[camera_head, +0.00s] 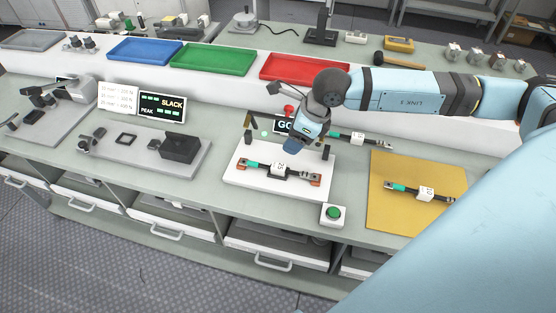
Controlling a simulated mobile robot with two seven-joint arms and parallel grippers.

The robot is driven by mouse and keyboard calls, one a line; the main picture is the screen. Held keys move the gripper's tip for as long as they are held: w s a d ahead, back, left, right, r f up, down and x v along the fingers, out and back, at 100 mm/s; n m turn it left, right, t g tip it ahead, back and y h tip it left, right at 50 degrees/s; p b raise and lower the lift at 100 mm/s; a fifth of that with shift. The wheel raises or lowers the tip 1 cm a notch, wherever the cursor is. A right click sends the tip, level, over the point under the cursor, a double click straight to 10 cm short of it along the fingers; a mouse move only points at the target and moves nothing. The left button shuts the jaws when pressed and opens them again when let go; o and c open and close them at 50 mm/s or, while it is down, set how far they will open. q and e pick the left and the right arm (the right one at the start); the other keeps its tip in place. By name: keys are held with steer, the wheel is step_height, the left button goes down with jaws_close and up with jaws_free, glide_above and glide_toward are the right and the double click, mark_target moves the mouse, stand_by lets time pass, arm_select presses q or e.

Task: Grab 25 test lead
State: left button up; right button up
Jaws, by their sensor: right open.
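A test lead (280,170) with a teal sleeve, dark ends and a white tag lies across the white test plate (240,182); its tag seems to read 25, but the print is small. My right gripper (293,146) is open, pointing down just above and behind this lead, apart from it as far as I can see. A second lead (358,138) with a white tag lies behind the plate, partly hidden by my gripper. A third tagged lead (424,194) lies on the yellow mat (405,220). My left gripper is not in view.
A green button box (333,215) stands at the plate's front right corner. A screen reading GO (284,126) is behind the plate. Blue (145,51), green (213,60) and red (305,68) trays stand on the raised shelf. A grey fixture (180,148) stands left.

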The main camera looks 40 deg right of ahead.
steer(key=p, duration=0.1)
glide_above(278, 165)
steer(key=s+d, duration=0.1)
step_height(278, 165, down, 8)
steer(key=shift+s+r, duration=0.1)
steer(key=shift+r, duration=0.15)
steer(key=shift+s+d+p+x, duration=0.15)
steer(key=shift+p+x, duration=0.2)
steer(key=shift+x, duration=1)
steer(key=shift+s+d+p+x, duration=0.15)
steer(key=shift+p+x, duration=0.15)
steer(key=shift+x, duration=1.05)
steer(key=shift+f, duration=0.2)
steer(key=c, duration=1.1)
steer(key=shift+o, duration=0.2)
steer(key=shift+r, duration=0.1)
